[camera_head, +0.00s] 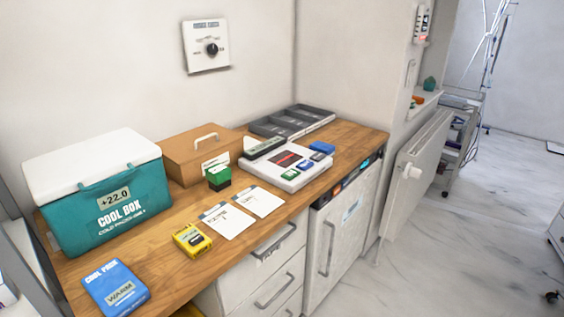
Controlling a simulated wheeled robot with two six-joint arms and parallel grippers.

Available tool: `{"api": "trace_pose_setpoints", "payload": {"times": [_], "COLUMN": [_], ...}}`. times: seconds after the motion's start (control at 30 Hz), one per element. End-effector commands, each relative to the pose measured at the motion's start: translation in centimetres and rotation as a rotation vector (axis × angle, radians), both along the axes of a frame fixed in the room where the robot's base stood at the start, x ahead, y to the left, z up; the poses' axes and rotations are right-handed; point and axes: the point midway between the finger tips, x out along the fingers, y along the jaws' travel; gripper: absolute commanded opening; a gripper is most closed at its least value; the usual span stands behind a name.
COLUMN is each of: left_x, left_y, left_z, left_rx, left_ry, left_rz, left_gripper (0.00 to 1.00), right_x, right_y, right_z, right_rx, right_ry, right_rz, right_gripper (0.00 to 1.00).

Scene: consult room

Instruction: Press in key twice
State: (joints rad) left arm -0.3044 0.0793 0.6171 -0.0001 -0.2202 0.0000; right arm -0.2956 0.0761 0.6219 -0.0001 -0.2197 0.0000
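A white device (264,168) with a dark display (284,159) lies on the wooden counter, right of centre. A green key (290,174) sits on its front part. The key labels are too small to read, so I cannot tell which one is the in key. Neither of my grippers shows in this view, and nothing touches the keys.
On the wooden counter (160,262) stand a teal cool box (115,215), a brown case (180,160), a green box (219,182), white cards (228,220), a yellow device (192,240), a blue cold pack (115,290) and a grey tray (318,112).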

Motion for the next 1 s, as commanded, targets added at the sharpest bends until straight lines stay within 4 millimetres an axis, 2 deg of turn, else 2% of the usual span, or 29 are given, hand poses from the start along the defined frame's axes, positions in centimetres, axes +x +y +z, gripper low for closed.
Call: {"api": "trace_pose_setpoints", "payload": {"times": [0.07,0.5,1.0], "left_x": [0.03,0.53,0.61], "left_y": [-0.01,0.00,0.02], "left_z": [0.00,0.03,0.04], "left_rx": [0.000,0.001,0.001], "left_ry": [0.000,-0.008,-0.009], "left_rz": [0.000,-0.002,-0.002], "left_gripper": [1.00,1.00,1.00], "right_x": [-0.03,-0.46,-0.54], "right_y": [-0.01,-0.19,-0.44], "right_z": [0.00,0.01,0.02], "right_rx": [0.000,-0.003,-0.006], "right_ry": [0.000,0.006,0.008], "right_rz": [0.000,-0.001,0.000], "right_gripper": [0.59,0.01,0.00]}}
